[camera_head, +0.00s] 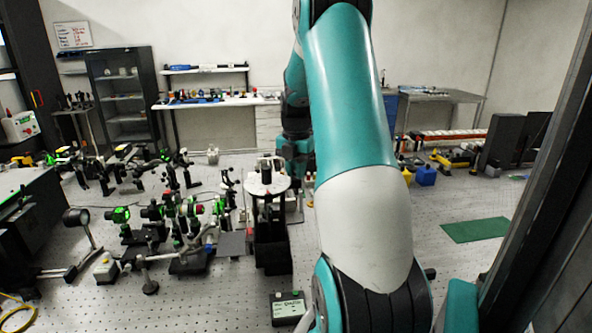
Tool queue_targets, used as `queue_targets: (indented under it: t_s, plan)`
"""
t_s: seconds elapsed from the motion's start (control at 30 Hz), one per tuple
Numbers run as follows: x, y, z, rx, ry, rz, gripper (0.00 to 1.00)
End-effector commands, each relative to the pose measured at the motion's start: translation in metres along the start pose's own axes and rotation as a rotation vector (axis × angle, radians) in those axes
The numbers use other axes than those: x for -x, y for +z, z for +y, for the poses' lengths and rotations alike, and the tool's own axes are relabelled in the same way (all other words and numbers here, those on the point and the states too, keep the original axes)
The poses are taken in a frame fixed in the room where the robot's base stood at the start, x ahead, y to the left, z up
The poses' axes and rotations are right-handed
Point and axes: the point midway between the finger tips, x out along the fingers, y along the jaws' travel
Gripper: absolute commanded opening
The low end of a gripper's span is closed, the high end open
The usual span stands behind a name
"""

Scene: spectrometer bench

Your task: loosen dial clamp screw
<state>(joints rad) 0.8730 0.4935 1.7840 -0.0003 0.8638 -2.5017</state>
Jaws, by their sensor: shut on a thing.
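A round white dial (267,185) sits level on top of a dark upright stand near the middle of the head view. My teal arm comes down behind its own upper link, and my gripper (298,178) is at the right edge of the dial, partly hidden. It is small and dark here, shut on the dial clamp screw. The screw itself is too small and too covered to make out.
The perforated bench (210,295) holds several optical mounts to the left of the dial, some with green-lit parts. A small labelled box (287,307) stands in front. A green mat (475,230) lies at right, with bare bench around it. A blue container (426,176) stands behind.

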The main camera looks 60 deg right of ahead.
Motion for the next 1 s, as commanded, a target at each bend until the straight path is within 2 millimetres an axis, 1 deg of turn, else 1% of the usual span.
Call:
queue_targets:
  t_s: [0.4,0.43,0.47,0.5,0.53,0.83,0.93,1.0]
  plan:
    - [0.0,0.0,-0.001,0.005,-0.001,0.001,0.0]
    - [0.0,0.0,-0.001,0.005,-0.001,0.001,0.22]
    - [0.0,0.0,-0.001,0.005,-0.001,0.001,0.29]
    - [0.0,0.0,-0.001,0.005,-0.001,0.001,0.38]
    - [0.0,0.0,-0.001,0.005,-0.001,0.001,0.43]
    - [0.002,0.0,0.0,0.006,0.0,-0.001,0.43]
    - [0.009,0.001,0.0,0.006,0.001,-0.002,0.43]
    - [0.02,0.001,0.001,0.006,0.003,-0.004,0.43]
